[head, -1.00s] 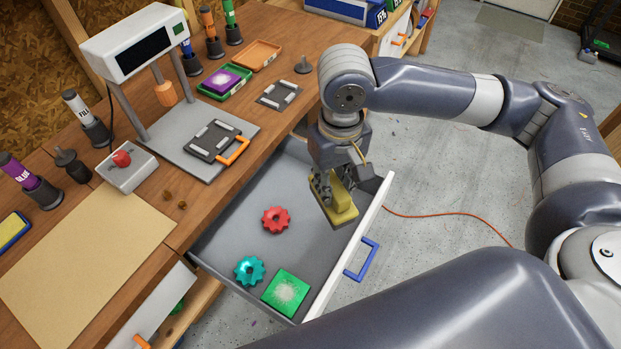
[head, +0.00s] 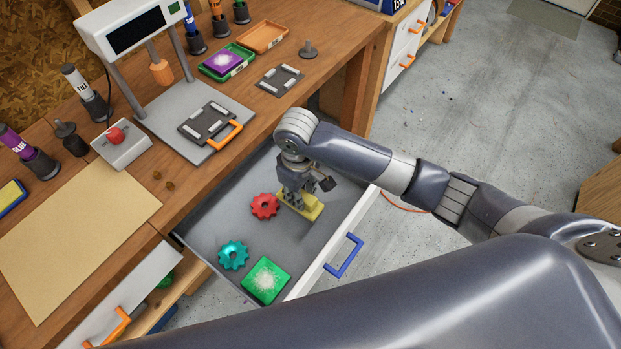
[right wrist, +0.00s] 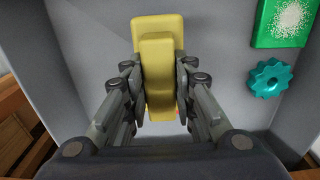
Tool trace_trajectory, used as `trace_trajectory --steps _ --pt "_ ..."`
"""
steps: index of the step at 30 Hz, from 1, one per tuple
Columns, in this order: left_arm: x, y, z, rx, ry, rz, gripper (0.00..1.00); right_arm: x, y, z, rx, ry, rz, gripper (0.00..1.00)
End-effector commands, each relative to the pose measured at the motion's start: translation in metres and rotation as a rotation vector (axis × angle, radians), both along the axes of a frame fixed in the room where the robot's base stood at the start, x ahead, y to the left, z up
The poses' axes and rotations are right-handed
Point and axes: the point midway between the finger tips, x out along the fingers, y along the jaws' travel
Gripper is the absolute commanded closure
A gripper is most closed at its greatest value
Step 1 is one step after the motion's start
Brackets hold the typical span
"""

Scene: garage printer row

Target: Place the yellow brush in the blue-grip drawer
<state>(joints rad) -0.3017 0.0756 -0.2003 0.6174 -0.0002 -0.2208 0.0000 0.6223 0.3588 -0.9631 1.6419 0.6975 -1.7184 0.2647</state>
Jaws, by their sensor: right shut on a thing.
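The yellow brush (head: 311,209) is inside the open drawer with the blue grip (head: 343,255), toward its far right part. My right gripper (head: 296,197) is shut on the brush from above. In the right wrist view the yellow brush (right wrist: 158,70) sits between the two fingers of the right gripper (right wrist: 158,90), over the grey drawer floor. I cannot tell whether the brush touches the floor. My left gripper is not in view.
The drawer also holds a red gear (head: 265,206) close to the brush, a teal gear (head: 233,255) and a green square piece (head: 265,280). A second drawer with an orange grip (head: 121,325) is partly open at lower left. The wooden bench (head: 215,185) borders the drawer.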

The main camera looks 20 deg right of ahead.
Motion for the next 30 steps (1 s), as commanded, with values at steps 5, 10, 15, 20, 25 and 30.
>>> trace_trajectory --steps 5,10,15,20,25,30 --pt "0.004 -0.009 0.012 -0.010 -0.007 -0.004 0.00 0.032 -0.034 -0.001 0.000 0.000 -0.005 0.98" --pt "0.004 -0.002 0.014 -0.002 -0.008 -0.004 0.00 0.047 -0.051 -0.005 0.001 0.000 -0.001 0.98" --pt "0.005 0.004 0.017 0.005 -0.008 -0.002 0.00 0.057 -0.061 -0.006 0.001 0.000 -0.003 0.98" --pt "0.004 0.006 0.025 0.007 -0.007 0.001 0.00 0.058 -0.064 -0.029 0.001 0.004 -0.001 0.98" --pt "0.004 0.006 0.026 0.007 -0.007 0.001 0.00 0.059 -0.063 -0.042 0.002 -0.001 0.000 0.98" --pt "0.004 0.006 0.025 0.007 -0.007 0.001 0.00 0.059 -0.063 -0.043 0.002 -0.001 0.000 0.98"
